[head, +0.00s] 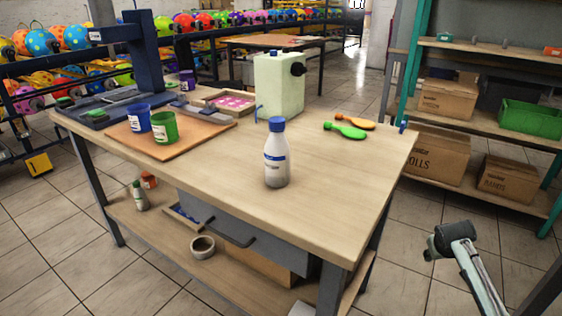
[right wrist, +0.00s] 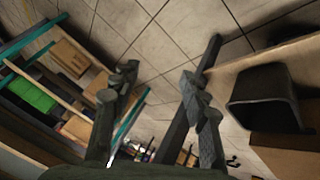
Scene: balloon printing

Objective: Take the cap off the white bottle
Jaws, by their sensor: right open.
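The white bottle (head: 276,169) stands upright on the wooden workbench (head: 225,185), near its front middle. It has a blue cap (head: 278,125) on top and a blue-and-white label. My right arm shows at the lower right of the head view, off the bench's right side and well apart from the bottle. In the right wrist view my right gripper (right wrist: 159,76) is open with nothing between its fingers. The bottle does not show in that view. My left gripper is not in view.
Blue (head: 137,117) and green cups (head: 164,128) stand on a brown board at left. The bench top around the bottle is clear.

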